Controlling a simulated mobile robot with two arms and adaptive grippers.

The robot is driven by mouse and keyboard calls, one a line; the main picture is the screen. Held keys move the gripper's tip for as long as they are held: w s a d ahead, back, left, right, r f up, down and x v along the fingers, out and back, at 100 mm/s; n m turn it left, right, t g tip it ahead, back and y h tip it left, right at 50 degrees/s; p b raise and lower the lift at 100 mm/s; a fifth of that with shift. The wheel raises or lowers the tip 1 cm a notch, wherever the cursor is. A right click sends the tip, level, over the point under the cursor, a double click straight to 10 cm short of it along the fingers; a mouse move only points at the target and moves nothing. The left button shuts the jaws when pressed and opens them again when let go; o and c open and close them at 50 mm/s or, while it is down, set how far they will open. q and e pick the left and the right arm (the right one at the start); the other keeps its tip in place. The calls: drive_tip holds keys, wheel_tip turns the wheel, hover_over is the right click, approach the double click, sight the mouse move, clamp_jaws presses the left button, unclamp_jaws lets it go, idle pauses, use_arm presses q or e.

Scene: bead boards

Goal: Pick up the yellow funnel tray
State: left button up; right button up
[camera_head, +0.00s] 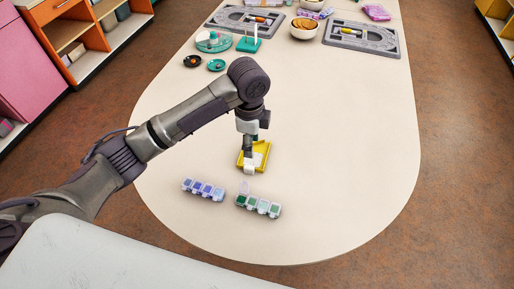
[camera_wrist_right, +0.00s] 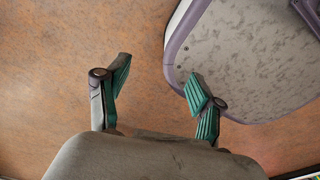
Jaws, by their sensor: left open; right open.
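The yellow funnel tray (camera_head: 262,147) lies on the cream table (camera_head: 340,180), near its middle in the head view. My left gripper (camera_head: 249,170) hangs pointing down at the tray's left edge, in front of part of it. It is open; whether it touches the tray I cannot tell. My right gripper (camera_wrist_right: 158,85) shows in the right wrist view, open and empty, over the brown floor.
Two bead boxes, one with blue-purple lids (camera_head: 203,189) and one with green contents (camera_head: 258,206), lie in front of the tray. Grey boards (camera_head: 361,38), bowls (camera_head: 303,32) and a teal stand (camera_head: 248,45) sit at the back. The table's right side is clear.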

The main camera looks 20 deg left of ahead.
use_arm(q)
hover_over(250, 167)
drive_tip(key=f, duration=0.4)
drive_tip(key=shift+s+d+f, duration=0.2)
drive_tip(key=shift+s+f, duration=0.1)
drive_tip(key=shift+s, duration=0.1)
drive_tip(key=f, duration=0.2)
drive_tip(key=shift+w+f, duration=0.2)
drive_tip(key=shift+f, duration=0.55)
drive_tip(key=f, duration=0.3)
drive_tip(key=f+p, duration=0.1)
drive_tip(key=f, duration=0.1)
drive_tip(key=shift+w+a, duration=0.25)
drive_tip(key=shift+c, duration=0.5)
clamp_jaws()
use_arm(e)
drive_tip(key=shift+s+d+r, duration=0.1)
drive_tip(key=shift+s+r, duration=0.1)
drive_tip(key=shift+s, duration=0.35)
drive_tip(key=shift+s+r, duration=0.2)
drive_tip(key=shift+s, duration=0.3)
